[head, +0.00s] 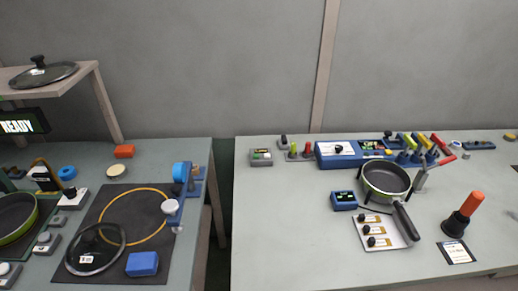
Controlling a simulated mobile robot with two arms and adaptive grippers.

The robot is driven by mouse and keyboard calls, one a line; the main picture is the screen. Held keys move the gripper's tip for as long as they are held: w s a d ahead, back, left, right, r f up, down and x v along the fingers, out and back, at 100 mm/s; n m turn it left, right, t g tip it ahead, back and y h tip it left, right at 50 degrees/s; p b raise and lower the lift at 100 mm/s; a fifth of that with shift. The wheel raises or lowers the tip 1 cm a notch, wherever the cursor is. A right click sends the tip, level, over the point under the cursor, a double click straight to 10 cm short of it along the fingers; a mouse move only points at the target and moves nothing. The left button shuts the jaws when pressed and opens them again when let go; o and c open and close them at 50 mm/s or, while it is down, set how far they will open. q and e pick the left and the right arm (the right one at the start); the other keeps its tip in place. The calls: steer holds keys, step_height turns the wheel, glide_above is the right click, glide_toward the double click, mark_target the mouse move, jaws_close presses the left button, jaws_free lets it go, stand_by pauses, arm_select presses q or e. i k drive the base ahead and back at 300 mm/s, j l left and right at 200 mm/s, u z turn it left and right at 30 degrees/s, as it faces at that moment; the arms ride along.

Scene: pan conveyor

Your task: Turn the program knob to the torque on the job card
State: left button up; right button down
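A blue station (365,160) stands at the back of the right table. A black knob (338,149) sits on a white panel at its left end and looks like the program knob. Its pointer and markings are too small to read. A small dark-framed card (457,252) lies at the table's front right and may be the job card. Its text is not legible. Neither of my grippers shows in the head view.
A pan (388,178) sits mid-table, its handle toward the front, beside a white plate (362,230) with several labelled black pieces. A small blue display box (343,200) is left of it. An orange-handled tool (464,212) stands right.

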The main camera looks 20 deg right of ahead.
mark_target(339, 148)
steer(key=z, duration=1.3)
